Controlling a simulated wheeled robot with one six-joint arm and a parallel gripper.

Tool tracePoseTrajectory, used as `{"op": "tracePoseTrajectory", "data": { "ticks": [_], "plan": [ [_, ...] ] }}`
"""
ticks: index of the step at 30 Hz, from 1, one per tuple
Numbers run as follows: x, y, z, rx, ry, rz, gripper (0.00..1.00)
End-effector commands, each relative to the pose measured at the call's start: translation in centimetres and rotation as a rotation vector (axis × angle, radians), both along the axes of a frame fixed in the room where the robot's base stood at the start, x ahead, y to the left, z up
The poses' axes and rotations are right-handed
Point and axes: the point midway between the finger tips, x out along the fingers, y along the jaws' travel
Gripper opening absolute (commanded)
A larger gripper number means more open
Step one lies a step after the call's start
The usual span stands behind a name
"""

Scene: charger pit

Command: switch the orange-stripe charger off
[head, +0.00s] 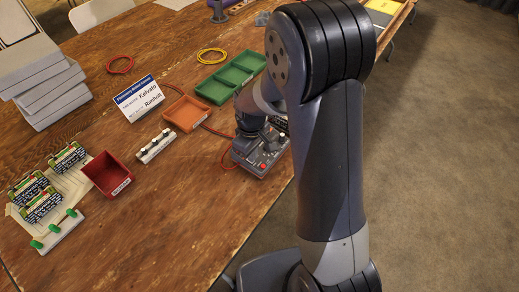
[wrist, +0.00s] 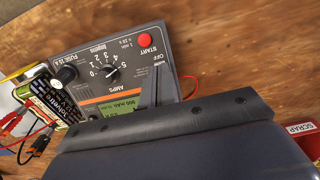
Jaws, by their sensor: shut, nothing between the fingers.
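The grey charger (wrist: 100,62) fills the upper left of the wrist view, upside down. It has an orange stripe (wrist: 118,88) beside the word AMPS, a lit green display (wrist: 118,106), a black dial (wrist: 112,73) and a red START button (wrist: 145,40). An OFF label shows near its edge. My gripper (wrist: 158,88) is shut and empty, with its slim grey fingertips over the charger just by the OFF label. They hide the switch there, so its position and any contact cannot be told. In the head view the charger (head: 262,158) sits on the table under my wrist.
A battery (wrist: 45,97) with red and black clips lies beside the charger. On the wooden table are a red bin (head: 107,175), an orange tray (head: 186,113), a green tray (head: 222,84), a white switch strip (head: 155,147), a sign (head: 140,98) and several battery packs (head: 42,205).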

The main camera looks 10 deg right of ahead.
Motion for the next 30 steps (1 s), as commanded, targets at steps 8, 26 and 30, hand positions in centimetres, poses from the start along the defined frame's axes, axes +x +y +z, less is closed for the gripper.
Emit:
{"op": "tracePoseTrajectory", "data": {
  "ticks": [8,26,30],
  "plan": [
    [0.0,0.0,-0.5,0.0,0.0,0.0,0.0],
    [0.0,0.0,0.9,0.0,0.0,0.0,0.0],
    [0.0,0.0,2.0,0.0,0.0,0.0,0.0]
  ]
}}
